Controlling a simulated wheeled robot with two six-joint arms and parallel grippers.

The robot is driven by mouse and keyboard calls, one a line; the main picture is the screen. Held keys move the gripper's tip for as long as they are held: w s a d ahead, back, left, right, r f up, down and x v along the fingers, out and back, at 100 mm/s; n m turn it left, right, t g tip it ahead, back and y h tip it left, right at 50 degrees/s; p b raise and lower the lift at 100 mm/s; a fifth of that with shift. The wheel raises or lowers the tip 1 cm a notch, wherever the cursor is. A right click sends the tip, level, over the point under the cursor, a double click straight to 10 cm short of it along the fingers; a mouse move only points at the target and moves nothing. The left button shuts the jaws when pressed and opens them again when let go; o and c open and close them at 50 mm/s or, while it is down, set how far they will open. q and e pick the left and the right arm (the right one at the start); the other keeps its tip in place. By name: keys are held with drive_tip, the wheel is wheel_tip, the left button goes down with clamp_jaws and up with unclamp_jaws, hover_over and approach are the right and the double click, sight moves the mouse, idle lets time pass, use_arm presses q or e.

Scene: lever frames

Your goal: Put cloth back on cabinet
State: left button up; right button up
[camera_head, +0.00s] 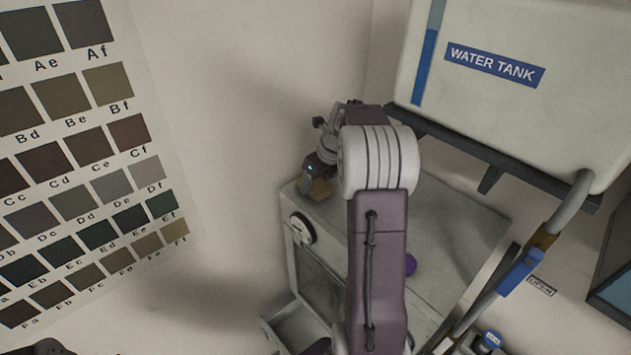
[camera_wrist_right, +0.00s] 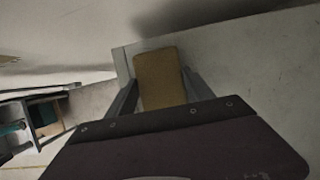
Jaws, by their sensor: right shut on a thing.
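The cloth is a small flat mustard-yellow piece (camera_head: 320,189) at the far left corner of the pale cabinet's top (camera_head: 455,220). It also shows in the right wrist view (camera_wrist_right: 160,80), upright in the picture between the two fingers. My right gripper (camera_head: 312,184) is shut on the cloth, with the cabinet's top surface close by. I cannot tell whether the cloth touches the top. My right arm hides the middle of the cabinet.
The cabinet has a round dial (camera_head: 302,228) and an open lower compartment (camera_head: 285,325). A purple round thing (camera_head: 410,264) shows beside my arm. A water tank (camera_head: 500,75) hangs at upper right, above a pipe with a blue handle (camera_head: 518,272). A colour chart covers the left wall.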

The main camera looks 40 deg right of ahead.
drive_tip(key=shift+s+f, duration=0.1)
drive_tip(key=shift+f, duration=0.3)
drive_tip(key=shift+s+r, duration=0.2)
drive_tip(key=shift+s, duration=0.6)
drive_tip(key=shift+f, duration=0.15)
drive_tip(key=o, duration=1.1)
drive_tip(key=shift+w+f, duration=0.1)
drive_tip(key=shift+w, duration=0.1)
drive_tip(key=shift+o, duration=1.1)
drive_tip(key=shift+w, duration=0.15)
use_arm(q)
drive_tip(key=shift+s+r, duration=0.2)
drive_tip(key=shift+s, duration=0.35)
